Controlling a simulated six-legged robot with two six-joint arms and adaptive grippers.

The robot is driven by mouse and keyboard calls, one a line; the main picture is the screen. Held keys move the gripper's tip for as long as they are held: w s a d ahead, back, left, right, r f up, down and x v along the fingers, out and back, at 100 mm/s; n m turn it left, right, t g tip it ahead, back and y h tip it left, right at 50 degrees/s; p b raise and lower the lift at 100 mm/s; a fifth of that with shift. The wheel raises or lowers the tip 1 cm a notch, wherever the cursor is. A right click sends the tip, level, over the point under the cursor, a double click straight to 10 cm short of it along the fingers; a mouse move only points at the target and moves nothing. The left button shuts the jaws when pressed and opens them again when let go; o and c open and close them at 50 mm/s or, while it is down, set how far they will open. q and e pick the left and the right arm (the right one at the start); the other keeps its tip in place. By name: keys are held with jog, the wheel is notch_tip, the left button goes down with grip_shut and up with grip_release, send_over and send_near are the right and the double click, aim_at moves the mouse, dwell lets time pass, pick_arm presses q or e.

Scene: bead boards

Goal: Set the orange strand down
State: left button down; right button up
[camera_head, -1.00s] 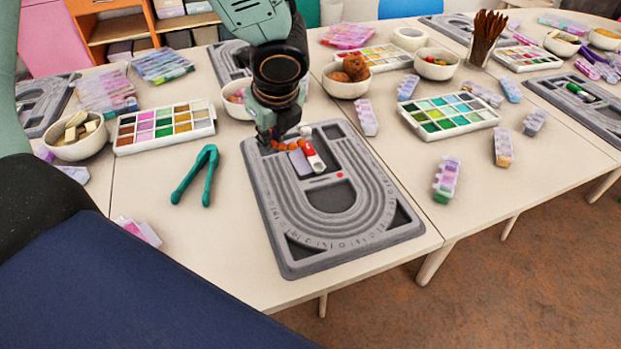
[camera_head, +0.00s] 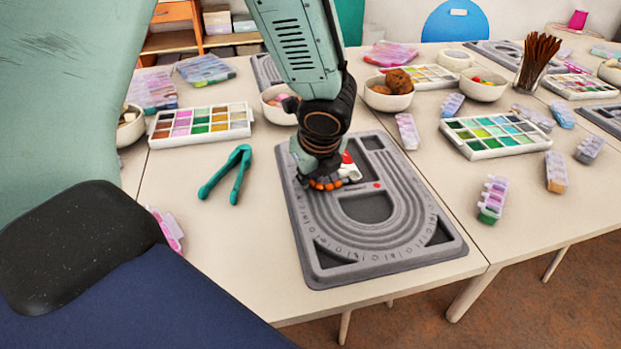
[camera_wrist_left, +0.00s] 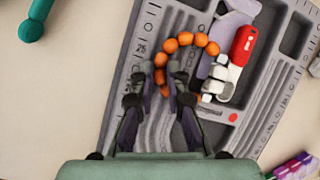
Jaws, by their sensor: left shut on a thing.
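The orange strand (camera_head: 326,184) is a curved row of round orange beads low over the upper left of the grey bead board (camera_head: 391,261). In the left wrist view the strand (camera_wrist_left: 186,39) arcs up from between my left fingers and bends right. My left gripper (camera_head: 318,176) is shut on the strand; in the left wrist view its fingertips (camera_wrist_left: 160,88) hide part of the beads. I cannot tell whether the beads touch the board. My right gripper is not in view.
A red and white object (camera_wrist_left: 241,46) lies in the board's upper compartment, right beside the strand. Green pliers (camera_head: 226,173) lie left of the board. Bead palettes (camera_head: 497,140) and bowls (camera_head: 389,99) stand behind it. The table's front is clear.

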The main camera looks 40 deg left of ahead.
pick_arm(q)
jog(key=shift+s+d+r, duration=0.1)
jog(key=shift+s+d, duration=0.05)
jog(key=shift+s, duration=0.15)
jog(key=c, duration=1.3)
grip_release()
jog(key=shift+f, duration=0.2)
jog(key=shift+c, duration=0.2)
jog(key=shift+r, duration=0.3)
jog(key=p+v, duration=0.8)
jog(key=v, duration=0.3)
jog(key=shift+d+r+p, duration=0.15)
jog(key=shift+r+p, duration=0.2)
jog(key=shift+s, duration=0.1)
